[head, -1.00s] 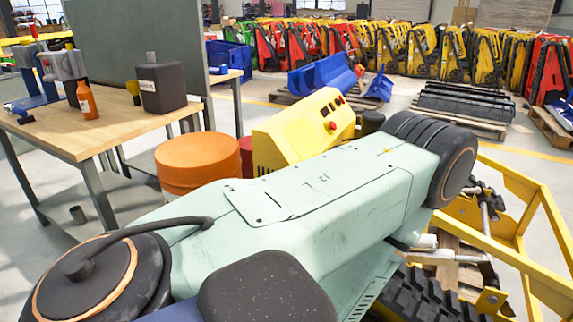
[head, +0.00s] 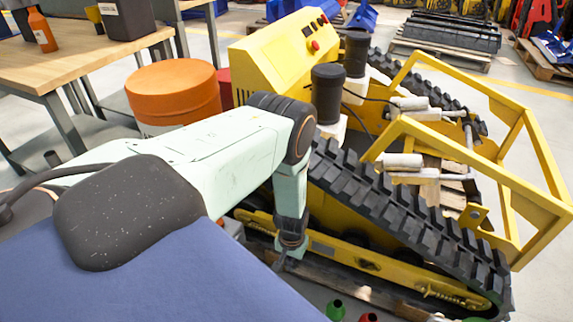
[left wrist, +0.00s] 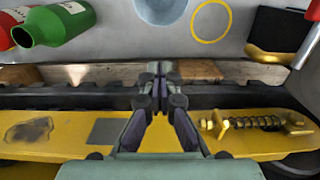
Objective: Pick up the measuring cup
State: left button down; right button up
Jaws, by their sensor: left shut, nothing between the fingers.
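No thing is plainly recognisable as the measuring cup. A grey rounded metal-looking thing (left wrist: 160,8) is cut off by the top edge of the left wrist view; I cannot tell whether it is the cup. My left gripper (head: 283,262) hangs down beside the yellow carrier's track in the head view. In the left wrist view its fingers (left wrist: 160,88) are shut with nothing between them, over the carrier's yellow side frame (left wrist: 50,135). The grey thing lies beyond the fingertips, apart from them. My right gripper is not in view.
The tracked carrier (head: 365,180) stands close to my left arm. A green bottle (left wrist: 62,24) and a red one (left wrist: 8,28) are near a wooden beam (left wrist: 85,73). A yellow ring (left wrist: 210,20) is on the floor. An orange drum (head: 172,90) and a workbench (head: 60,65) stand left.

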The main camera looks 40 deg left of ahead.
pick_arm(q)
jog(key=f+b, duration=0.2)
jog(key=f, duration=0.1)
jog(key=f+b, duration=0.2)
jog(key=f, duration=0.2)
jog(key=w+f+b, duration=0.1)
jog(key=f+b, duration=0.1)
jog(key=f, duration=0.1)
jog(key=shift+a+f, duration=0.3)
jog(key=shift+f, duration=0.05)
jog(key=shift+s+d+r, duration=0.2)
jog(key=shift+s, duration=0.25)
jog(key=shift+s+d, duration=0.25)
jog(key=shift+s, duration=0.45)
jog(key=shift+s+d, duration=0.2)
jog(key=shift+s, duration=0.45)
jog(key=shift+r, duration=0.1)
